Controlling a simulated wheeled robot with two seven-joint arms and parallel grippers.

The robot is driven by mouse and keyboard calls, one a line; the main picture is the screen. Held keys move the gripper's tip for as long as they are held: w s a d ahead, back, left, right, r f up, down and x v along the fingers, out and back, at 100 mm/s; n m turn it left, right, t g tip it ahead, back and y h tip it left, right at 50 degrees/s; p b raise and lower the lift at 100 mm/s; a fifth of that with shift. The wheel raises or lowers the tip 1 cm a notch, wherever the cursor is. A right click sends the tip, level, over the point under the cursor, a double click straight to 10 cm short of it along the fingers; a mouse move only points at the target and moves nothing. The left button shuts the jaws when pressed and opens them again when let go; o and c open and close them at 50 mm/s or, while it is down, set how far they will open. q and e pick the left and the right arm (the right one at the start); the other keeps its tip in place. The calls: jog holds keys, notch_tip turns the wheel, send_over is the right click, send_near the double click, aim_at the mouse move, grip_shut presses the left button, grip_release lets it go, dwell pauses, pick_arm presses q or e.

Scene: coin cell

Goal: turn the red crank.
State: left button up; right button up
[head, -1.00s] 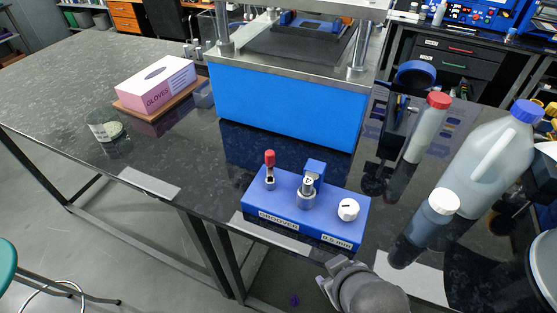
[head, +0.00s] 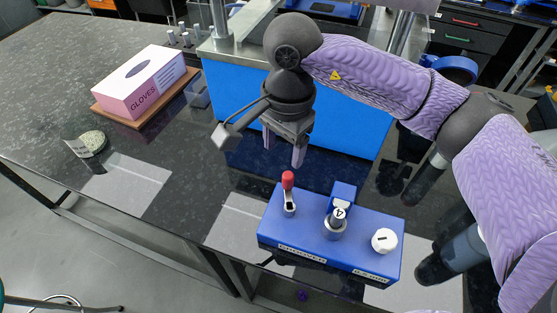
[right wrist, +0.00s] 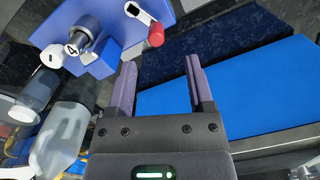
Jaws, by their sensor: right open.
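In the right wrist view the crank's red knob (right wrist: 156,35) shows at the top, beyond the fingertips and a little left of centre. My right gripper (head: 298,162) is open and empty. It hangs above and just behind the crank, fingers pointing down, apart from it. It also shows in the right wrist view (right wrist: 160,75), with both fingers spread. My left gripper is not in view.
The crimper also bears a metal post marked 4 (head: 336,222) and a white knob (head: 384,240). A glove box (head: 140,82) is at the left. Bottles stand at the right, partly behind my right arm.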

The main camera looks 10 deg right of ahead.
aim_at(288, 175)
jog(key=shift+h, duration=0.3)
jog(key=f, duration=0.6)
jog(key=d+f+b, duration=0.1)
jog(key=f, duration=0.2)
jog(key=shift+f, duration=0.25)
grip_shut()
